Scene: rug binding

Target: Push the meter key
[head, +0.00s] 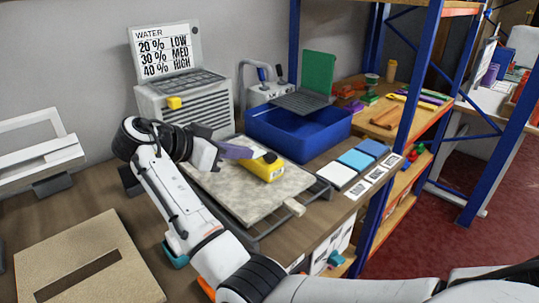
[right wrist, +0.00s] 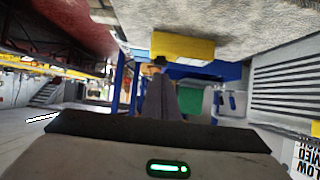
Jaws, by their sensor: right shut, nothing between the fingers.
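The yellow meter (head: 262,171) sits on the pale rug piece (head: 228,194) in the head view. A dark key (head: 270,157) shows on its upper side. My right gripper (head: 252,154) is shut and empty, its fingers pointing at the meter's top, close to the key. In the right wrist view the shut fingertips (right wrist: 160,76) are just by the black key (right wrist: 158,61) on the yellow meter (right wrist: 183,47). I cannot tell whether they touch it. My left gripper is not in view.
Behind the rug stand a grey louvred unit with a WATER sign (head: 166,52) and a blue bin (head: 296,129). White and blue tiles (head: 355,160) lie right of it. A blue-posted shelf (head: 418,60) stands at the right. A tan board (head: 88,262) lies at front left.

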